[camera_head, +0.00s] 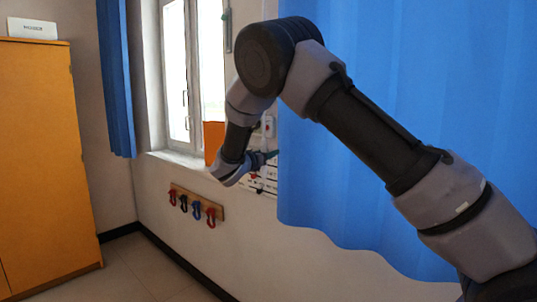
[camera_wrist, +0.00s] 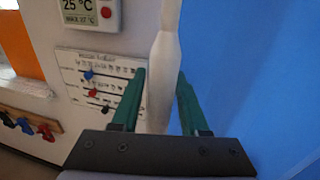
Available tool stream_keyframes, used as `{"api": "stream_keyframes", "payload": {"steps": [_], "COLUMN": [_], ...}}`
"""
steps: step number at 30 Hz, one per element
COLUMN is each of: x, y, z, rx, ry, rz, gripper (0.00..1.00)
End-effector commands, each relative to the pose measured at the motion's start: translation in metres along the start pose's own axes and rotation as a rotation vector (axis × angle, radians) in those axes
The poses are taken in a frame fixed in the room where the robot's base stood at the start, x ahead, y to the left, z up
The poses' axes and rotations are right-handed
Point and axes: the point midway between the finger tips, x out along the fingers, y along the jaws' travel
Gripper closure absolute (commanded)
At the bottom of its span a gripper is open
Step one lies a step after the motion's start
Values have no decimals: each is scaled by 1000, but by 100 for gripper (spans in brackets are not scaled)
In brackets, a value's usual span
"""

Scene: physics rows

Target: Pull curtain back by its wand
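The blue curtain (camera_head: 345,190) hangs across the right of the head view, partly behind my arm; it also fills the right of the wrist view (camera_wrist: 260,70). The pale wand (camera_wrist: 163,75) hangs upright beside the curtain's edge in the wrist view. My gripper (camera_wrist: 161,74) has its two green fingers spread, one on each side of the wand, with a narrow gap visible at the right finger. The wand's lower end is hidden behind the gripper body. In the head view my gripper (camera_head: 268,155) is at the curtain's left edge; the wand cannot be made out there.
A thermostat (camera_wrist: 92,12) and a chart with colored knobs (camera_wrist: 98,80) are on the wall left of the wand. A rack of colored hooks (camera_head: 197,205) is below the window (camera_head: 178,75). An orange cabinet (camera_head: 40,160) stands at left. The floor between is clear.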

Motion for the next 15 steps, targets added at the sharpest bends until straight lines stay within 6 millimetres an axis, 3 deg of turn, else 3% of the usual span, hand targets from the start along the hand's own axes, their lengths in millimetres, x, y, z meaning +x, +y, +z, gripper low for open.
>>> {"api": "stream_keyframes", "payload": {"steps": [1,3,15], "x": [0,0,0], "y": [0,0,0], "z": [0,0,0], "rx": [0,0,0], "ry": [0,0,0], "rz": [0,0,0], "gripper": [80,100,100]}}
